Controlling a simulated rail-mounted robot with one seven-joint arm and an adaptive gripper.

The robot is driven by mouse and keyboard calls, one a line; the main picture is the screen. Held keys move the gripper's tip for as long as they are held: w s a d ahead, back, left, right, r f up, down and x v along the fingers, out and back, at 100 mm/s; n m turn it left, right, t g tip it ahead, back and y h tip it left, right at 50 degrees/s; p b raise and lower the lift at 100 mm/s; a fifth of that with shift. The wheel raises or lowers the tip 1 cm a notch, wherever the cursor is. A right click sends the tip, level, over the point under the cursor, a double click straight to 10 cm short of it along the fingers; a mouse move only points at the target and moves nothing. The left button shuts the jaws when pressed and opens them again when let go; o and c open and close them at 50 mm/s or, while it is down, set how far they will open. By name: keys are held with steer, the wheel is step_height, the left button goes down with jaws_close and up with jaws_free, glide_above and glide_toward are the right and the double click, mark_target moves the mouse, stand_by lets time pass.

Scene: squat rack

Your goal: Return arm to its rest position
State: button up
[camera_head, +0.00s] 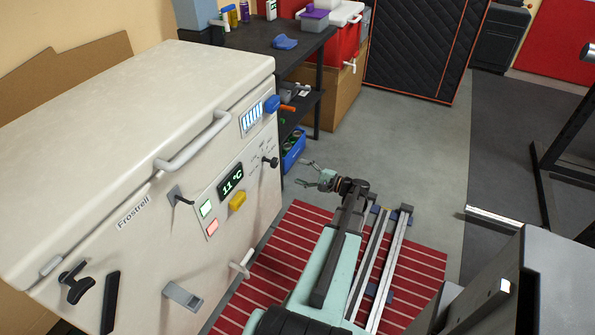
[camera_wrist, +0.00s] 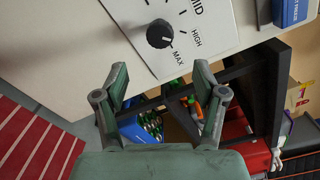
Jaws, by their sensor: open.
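My gripper (camera_head: 306,174) is at the end of my outstretched arm, to the right of the white chest freezer (camera_head: 130,130). It is open, with nothing between its fingers. In the wrist view my gripper (camera_wrist: 160,76) has its two green fingers spread apart. Beyond the fingertips is the freezer's black knob (camera_wrist: 160,33), with its pointer near the MAX mark. The knob also shows in the head view (camera_head: 270,161), left of my gripper and apart from it.
A black shelf table (camera_head: 262,38) stands behind the freezer, with a blue bin (camera_head: 294,150) low down. A red cooler (camera_head: 340,40) sits on a cardboard box (camera_head: 338,98). A red striped mat (camera_head: 275,265) lies below my arm. Grey floor (camera_head: 405,150) is clear beyond my gripper.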

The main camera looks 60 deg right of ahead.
stand_by(0.3)
steer(key=a+f+n+g+y+p, duration=0.1)
steer(key=a+f+n+g+y, duration=0.1)
steer(key=a+f+g, duration=0.5)
steer(key=a+f+n+g+y+p, duration=0.1)
steer(key=a+f+n+g+p, duration=0.25)
steer(key=a, duration=0.85)
steer(key=a+f+n+g+y+p, duration=0.25)
steer(key=a+f+g, duration=0.2)
steer(key=a, duration=0.85)
steer(key=s+a+r+n+g+h+p, duration=0.3)
steer(key=s+a+n+p, duration=0.4)
steer(key=a, duration=0.6)
steer(key=s+a+r+n+g+h+p, duration=0.4)
steer(key=s+a+r+n+g+p, duration=0.2)
steer(key=a, duration=0.6)
steer(key=shift+s+a+n+g+p, duration=0.4)
steer(key=shift+s+n+p, duration=0.3)
steer(key=shift+s+p, duration=0.75)
steer(key=shift+s, duration=0.1)
